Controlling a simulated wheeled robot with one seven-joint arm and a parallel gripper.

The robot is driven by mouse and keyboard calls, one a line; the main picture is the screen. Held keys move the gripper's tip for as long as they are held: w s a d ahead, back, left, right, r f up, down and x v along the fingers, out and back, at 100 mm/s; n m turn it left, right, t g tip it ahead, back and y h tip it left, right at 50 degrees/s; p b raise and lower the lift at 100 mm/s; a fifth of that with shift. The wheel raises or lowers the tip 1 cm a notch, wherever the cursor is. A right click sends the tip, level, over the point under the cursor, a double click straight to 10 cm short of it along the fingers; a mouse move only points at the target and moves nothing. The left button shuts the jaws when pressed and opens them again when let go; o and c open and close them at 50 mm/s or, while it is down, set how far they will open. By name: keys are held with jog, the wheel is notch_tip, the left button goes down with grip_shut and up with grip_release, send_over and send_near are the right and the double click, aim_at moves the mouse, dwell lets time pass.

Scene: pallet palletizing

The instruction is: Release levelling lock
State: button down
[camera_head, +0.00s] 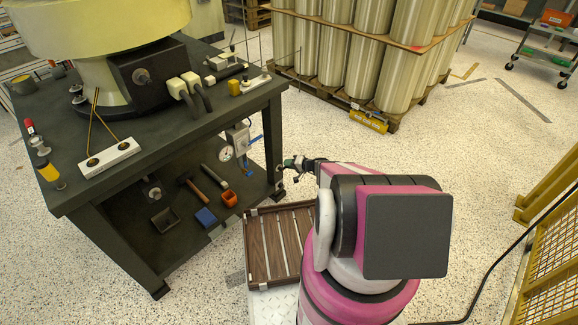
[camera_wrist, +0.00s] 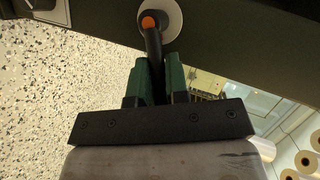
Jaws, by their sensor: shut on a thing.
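The levelling lock shows in the wrist view as a black lever (camera_wrist: 153,42) with an orange end, in front of a round white disc (camera_wrist: 174,20) on a dark table beam. My gripper (camera_wrist: 157,78) has two green fingers, one on each side of the lever, and is shut on it. In the head view my gripper (camera_head: 293,164) is at the right front leg of the dark workbench (camera_head: 180,128). The lever is too small to make out there, and my arm covers part of the area.
A wooden slatted crate (camera_head: 262,244) stands below, left of my arm. The bench's lower shelf holds a hammer (camera_head: 193,188), a blue box (camera_head: 205,217) and an orange cup (camera_head: 229,198). A gauge (camera_head: 226,153) hangs near the leg. A loaded pallet (camera_head: 350,105) stands behind; a yellow fence (camera_head: 548,255) is right.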

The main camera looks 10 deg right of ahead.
jog(key=c, duration=1.1)
grip_release()
jog(key=v, duration=1.1)
